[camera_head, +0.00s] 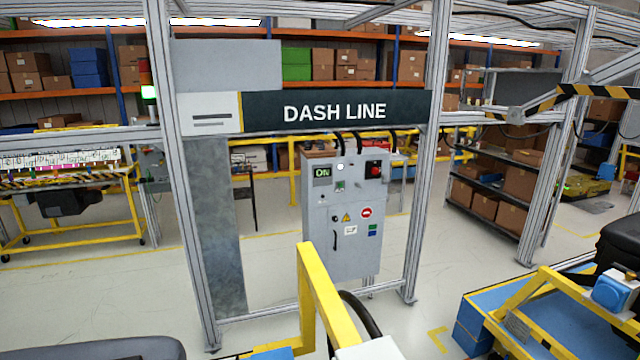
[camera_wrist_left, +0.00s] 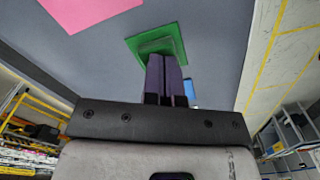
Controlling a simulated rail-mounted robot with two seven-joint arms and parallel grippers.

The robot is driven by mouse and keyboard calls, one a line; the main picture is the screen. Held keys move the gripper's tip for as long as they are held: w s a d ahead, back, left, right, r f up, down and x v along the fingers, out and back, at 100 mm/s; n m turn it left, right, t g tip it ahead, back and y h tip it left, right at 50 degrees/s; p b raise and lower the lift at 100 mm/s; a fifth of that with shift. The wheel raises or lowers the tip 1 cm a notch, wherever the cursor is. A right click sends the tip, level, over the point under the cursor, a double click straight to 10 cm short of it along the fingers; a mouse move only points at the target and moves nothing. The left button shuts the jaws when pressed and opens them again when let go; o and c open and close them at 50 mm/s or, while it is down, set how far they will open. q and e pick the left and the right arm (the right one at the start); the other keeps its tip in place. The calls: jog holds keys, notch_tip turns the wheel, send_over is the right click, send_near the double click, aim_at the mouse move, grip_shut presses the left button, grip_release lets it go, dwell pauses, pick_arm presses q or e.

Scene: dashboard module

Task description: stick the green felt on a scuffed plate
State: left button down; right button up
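My left gripper (camera_wrist_left: 166,62) shows in the left wrist view with its two dark fingers close together. The fingers look shut on this piece. Behind it is a broad smooth grey surface (camera_wrist_left: 215,50); I cannot tell whether the felt touches it. No scuffs show clearly there. Neither gripper shows in the head view.
A pink sheet (camera_wrist_left: 90,10) and a small blue piece (camera_wrist_left: 190,90) show near the felt. A yellow post (camera_head: 308,290) stands in front. Open floor lies beyond.

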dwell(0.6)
pick_arm(q)
jog(key=shift+r+p, duration=1.3)
jog(key=shift+r, duration=0.55)
notch_tip(320, 180, up, 4)
jog(key=shift+r+p, duration=0.1)
jog(key=shift+p, duration=1.15)
